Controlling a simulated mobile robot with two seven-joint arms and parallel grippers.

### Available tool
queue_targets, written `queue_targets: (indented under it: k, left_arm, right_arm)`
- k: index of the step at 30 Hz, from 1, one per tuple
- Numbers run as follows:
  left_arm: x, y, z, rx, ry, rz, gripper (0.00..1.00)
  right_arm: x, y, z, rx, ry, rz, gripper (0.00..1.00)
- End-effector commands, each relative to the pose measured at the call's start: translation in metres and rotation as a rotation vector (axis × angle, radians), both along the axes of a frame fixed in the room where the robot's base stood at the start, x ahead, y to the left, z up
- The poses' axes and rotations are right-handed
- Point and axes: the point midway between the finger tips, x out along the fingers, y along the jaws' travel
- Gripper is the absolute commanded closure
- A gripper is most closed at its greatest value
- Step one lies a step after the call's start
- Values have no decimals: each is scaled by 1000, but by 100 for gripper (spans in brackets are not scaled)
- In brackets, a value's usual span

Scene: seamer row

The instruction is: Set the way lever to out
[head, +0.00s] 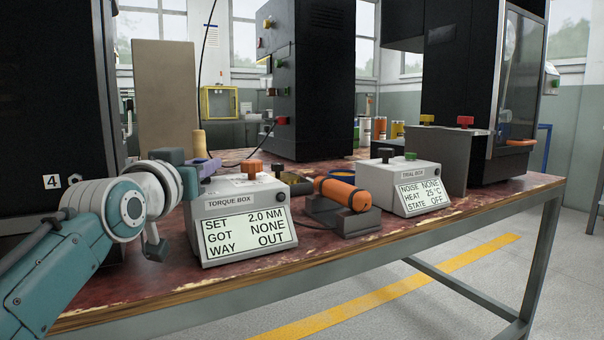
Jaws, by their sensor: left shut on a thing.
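The torque box (240,220) stands on the bench, left of the middle. Its screen (248,233) reads SET 2.0 NM, GOT NONE, WAY OUT. A purple piece (207,168) at the box's upper left looks to be the way lever; it is partly hidden. My left gripper (189,163) is beside the box's top left edge, shut on this purple piece. Its grip is mostly hidden behind my wrist. My right gripper is not in view.
An orange tool (342,193) lies in a grey cradle (345,219) right of the torque box. The trial box (401,185) stands further right. A tan cylinder (199,142) stands behind my gripper. The bench's front edge (350,250) is clear.

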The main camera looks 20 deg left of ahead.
Motion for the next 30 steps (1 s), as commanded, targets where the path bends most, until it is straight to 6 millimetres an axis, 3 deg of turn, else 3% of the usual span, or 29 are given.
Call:
queue_targets:
  k: [10, 11, 18, 30]
  left_arm:
    - [4, 7, -2, -3, 7, 3, 100]
    - [4, 7, -2, -3, 8, 3, 72]
    - [4, 7, -1, -2, 5, 3, 45]
    - [4, 6, 1, -2, 3, 2, 43]
  right_arm:
    - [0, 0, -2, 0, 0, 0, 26]
    - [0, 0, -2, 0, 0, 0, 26]
    - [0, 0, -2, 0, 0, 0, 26]
    - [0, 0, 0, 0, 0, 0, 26]
